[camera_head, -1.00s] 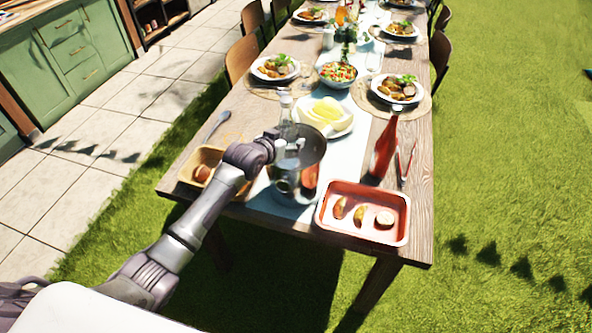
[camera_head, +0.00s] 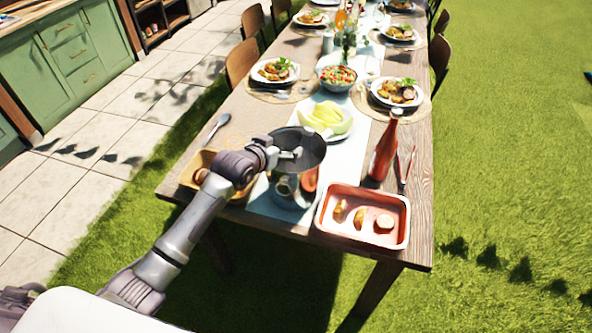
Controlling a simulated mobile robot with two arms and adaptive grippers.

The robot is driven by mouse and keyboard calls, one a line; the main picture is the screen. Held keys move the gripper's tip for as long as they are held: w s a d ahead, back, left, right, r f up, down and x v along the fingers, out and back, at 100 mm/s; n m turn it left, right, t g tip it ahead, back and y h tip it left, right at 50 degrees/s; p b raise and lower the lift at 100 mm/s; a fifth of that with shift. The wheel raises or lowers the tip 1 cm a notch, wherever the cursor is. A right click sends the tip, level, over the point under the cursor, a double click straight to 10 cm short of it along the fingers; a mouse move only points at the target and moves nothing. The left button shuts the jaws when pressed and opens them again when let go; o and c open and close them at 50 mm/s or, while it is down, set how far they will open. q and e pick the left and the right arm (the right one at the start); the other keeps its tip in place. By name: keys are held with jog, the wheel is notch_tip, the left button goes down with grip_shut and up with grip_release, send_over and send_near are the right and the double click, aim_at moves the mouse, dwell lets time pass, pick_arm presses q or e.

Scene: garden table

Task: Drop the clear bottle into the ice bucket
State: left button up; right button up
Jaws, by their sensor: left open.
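The metal ice bucket (camera_head: 291,190) stands near the front of the table, its round dark mouth facing up towards me. My left gripper (camera_head: 288,154) is open at the left side of the bucket's mouth, with its fingers over the opening. I see no clear bottle standing out above the rim. The inside of the bucket is dark and partly behind the gripper, so I cannot make out what lies in it. My right gripper is not in view.
A red tray (camera_head: 327,238) with several food pieces is right of the bucket. A red bottle (camera_head: 383,152) and tongs (camera_head: 405,168) stand or lie behind it. A wooden tray (camera_head: 190,172) is at left. A plate of melon (camera_head: 325,118) sits behind the bucket.

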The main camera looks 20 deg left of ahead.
pick_arm(q)
jog(key=v, duration=0.8)
jog(key=shift+s+a, duration=0.1)
jog(key=s+a+f+g+y, duration=0.15)
jog(key=s+f, duration=0.35)
jog(key=f, duration=0.7)
jog(key=s+a+f+n+g+b, duration=0.15)
jog(key=s+f, duration=0.35)
jog(key=f, duration=0.7)
jog(key=s+a+f+g+y, duration=0.15)
jog(key=s+f, duration=0.25)
jog(key=f, duration=0.8)
jog(key=s+d+f+g, duration=0.1)
jog(key=s+f, duration=0.5)
jog(key=s, duration=0.6)
jog(key=s+d+f+m+g, duration=0.1)
jog(key=s+f+g, duration=0.2)
jog(key=s+f, duration=0.4)
jog(key=s+d+f+g, duration=0.1)
jog(key=s+f+g, duration=0.2)
jog(key=s, duration=1.4)
notch_tip(320, 180, down, 4)
jog(key=shift+s+d+r+b, duration=0.1)
jog(key=shift+s+d+b, duration=0.1)
jog(key=shift+b, duration=0.25)
